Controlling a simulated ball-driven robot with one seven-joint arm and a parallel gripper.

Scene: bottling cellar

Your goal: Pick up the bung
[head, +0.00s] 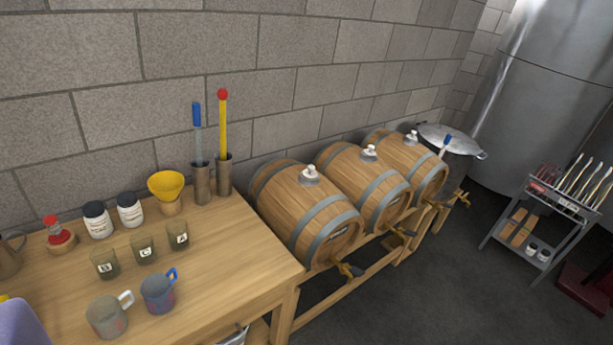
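Three wooden barrels lie in a row on a low rack, each with a pale stopper that looks like a bung on its top. The nearest bung (310,173) sits on the nearest barrel (287,207). The second bung (369,152) is on the middle barrel (353,184), and the third bung (411,137) is on the far barrel (421,167). All three look seated upright on grey plates. My gripper is not in view, and I see nothing held.
A wooden table (220,270) at left holds tall tools in metal holders (202,184), a yellow funnel (167,184), jars, small lettered cups and two mugs (158,291). A lidded pot (455,140), a steel tank (545,80) and a grey cart (545,212) stand right. The floor (450,285) before the rack is clear.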

